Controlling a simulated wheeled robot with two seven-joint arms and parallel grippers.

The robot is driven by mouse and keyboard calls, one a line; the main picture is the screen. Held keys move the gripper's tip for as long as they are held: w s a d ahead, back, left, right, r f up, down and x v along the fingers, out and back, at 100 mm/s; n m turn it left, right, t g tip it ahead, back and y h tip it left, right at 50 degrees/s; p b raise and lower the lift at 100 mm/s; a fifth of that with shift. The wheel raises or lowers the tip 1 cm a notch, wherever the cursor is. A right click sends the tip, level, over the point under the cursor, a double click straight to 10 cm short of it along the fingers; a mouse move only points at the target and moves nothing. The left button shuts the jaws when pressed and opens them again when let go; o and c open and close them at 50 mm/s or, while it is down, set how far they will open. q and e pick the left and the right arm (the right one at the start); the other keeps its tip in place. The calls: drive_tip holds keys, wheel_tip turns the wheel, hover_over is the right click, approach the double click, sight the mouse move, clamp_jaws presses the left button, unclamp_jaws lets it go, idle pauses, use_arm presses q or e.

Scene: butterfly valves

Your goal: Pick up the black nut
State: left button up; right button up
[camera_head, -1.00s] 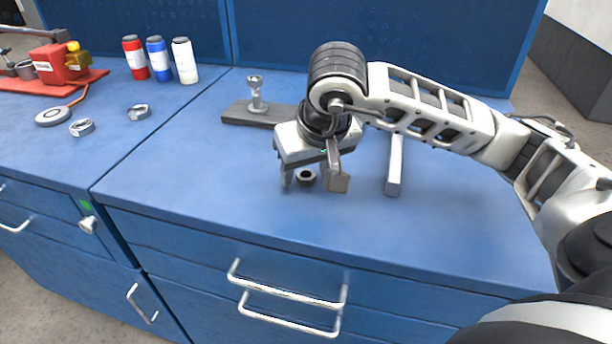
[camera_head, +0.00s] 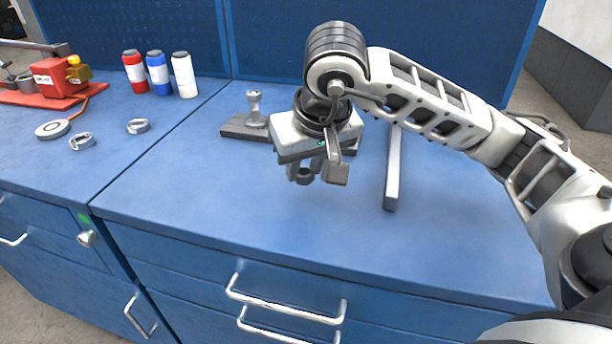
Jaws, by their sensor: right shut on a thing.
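The black nut (camera_head: 304,177) is a small dark ring. It sits between the fingers of my right gripper (camera_head: 319,173), which is shut on it and holds it above the blue bench top. The fingers and the gripper body hide part of the nut. My right arm reaches in from the right. My left gripper is not in view.
A dark base block with a metal post (camera_head: 254,108) stands behind the gripper. A grey bar (camera_head: 393,170) lies to its right. Two metal rings (camera_head: 82,141), three bottles (camera_head: 159,73) and a red device (camera_head: 60,78) are at left. The front bench top is clear.

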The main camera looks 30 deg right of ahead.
drive_tip(key=s+a+r+p, duration=0.2)
drive_tip(key=s+a+r, duration=0.7)
drive_tip(key=a, duration=0.1)
